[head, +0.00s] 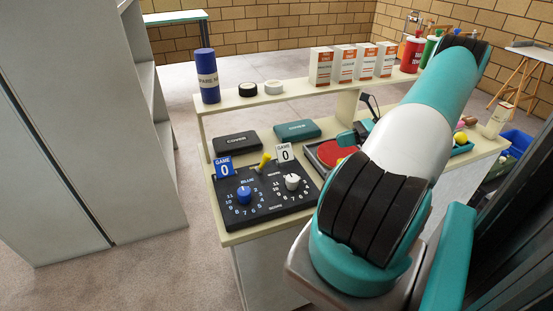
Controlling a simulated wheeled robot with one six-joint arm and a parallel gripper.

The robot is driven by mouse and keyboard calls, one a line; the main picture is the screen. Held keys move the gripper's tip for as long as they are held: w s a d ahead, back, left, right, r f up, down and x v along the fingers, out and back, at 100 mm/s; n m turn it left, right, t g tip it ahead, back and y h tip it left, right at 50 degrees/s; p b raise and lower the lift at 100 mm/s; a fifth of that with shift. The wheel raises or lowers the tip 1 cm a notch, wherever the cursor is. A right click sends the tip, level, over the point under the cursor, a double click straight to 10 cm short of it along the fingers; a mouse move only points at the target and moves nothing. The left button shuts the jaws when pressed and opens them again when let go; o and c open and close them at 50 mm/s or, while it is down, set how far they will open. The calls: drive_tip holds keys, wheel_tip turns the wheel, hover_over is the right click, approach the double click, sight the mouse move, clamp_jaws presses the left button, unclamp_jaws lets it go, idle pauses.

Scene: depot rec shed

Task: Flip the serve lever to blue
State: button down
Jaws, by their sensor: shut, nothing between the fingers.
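The serve lever (264,161) is a short yellow lever at the back middle of a black scoreboard panel (229,211), and it leans toward the upper right in the head view. A blue knob (244,195) is on the panel's left and a white knob (292,182) on its right, each ringed by numbers. Behind them stand a blue game card (223,168) and a white game card (284,153), both reading 0. My arm rises on the right and blocks part of the counter.
A black cover box (237,143) and a teal cover box (297,130) lie behind the panel. A red paddle (332,152) lies to its right. A raised shelf (290,97) holds a blue cylinder (207,78), tape rolls and several cartons. A grey cabinet (60,130) stands left.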

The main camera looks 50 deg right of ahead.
drive_tip(key=shift+s+d, duration=0.15)
drive_tip(key=shift+w+f+b, duration=0.2)
drive_tip(key=shift+w+b, duration=0.05)
drive_tip(key=shift+b, duration=0.1)
drive_tip(key=p, duration=0.2)
approach(264, 163)
drive_tip(key=x, duration=0.5)
drive_tip(key=shift+w+d+f, duration=0.1)
drive_tip(key=shift+w+d, duration=0.1)
drive_tip(key=shift+d, duration=0.15)
